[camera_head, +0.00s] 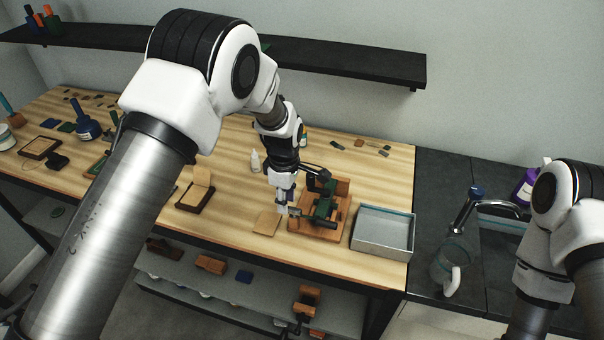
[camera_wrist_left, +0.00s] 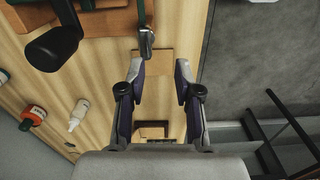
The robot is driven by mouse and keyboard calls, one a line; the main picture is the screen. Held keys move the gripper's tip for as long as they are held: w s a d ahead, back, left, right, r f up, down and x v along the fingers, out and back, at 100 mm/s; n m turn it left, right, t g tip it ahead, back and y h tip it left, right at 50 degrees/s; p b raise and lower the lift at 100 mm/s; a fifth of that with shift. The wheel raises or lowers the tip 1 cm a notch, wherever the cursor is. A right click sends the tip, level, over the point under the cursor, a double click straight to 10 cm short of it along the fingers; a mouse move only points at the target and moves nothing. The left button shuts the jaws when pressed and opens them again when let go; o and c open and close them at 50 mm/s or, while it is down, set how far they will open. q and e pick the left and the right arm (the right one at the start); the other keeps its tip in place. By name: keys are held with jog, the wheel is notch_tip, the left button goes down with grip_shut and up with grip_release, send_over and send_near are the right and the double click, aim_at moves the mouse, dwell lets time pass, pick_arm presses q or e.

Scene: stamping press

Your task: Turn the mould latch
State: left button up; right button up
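The stamping press is a wooden frame with green parts (camera_head: 322,208), standing on the workbench. A small grey metal piece, which looks like the mould latch (camera_head: 295,211), sticks out from its left side. In the left wrist view this latch (camera_wrist_left: 147,38) is at the top, close to the tip of the left-hand finger; I cannot tell whether they touch. My left gripper (camera_head: 282,208) points down just left of the press. In the left wrist view my left gripper (camera_wrist_left: 164,70) is open, with nothing clearly held. My right gripper is out of view.
A tan square piece (camera_head: 267,223) lies left of the press. A grey tray (camera_head: 384,231) stands to its right. A black knob (camera_wrist_left: 55,48) is near the press. A white bottle (camera_head: 255,161) stands behind. A sink tap (camera_head: 478,200) is at right.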

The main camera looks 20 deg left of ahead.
aim_at(294, 208)
pick_arm(q)
jog(key=shift+n, duration=0.4)
jog(key=r, duration=0.1)
jog(key=w+d+r, duration=0.1)
jog(key=w+r, duration=0.1)
jog(key=shift+d+r, duration=0.2)
jog(key=shift+d, duration=0.05)
jog(key=shift+s+f+b, duration=0.2)
jog(key=shift+f+b, duration=0.2)
jog(key=shift+f, duration=0.15)
notch_tip(294, 208, down, 7)
jog(key=b, duration=0.4)
jog(key=shift+w+r, duration=0.1)
jog(key=shift+a, duration=0.1)
grip_shut()
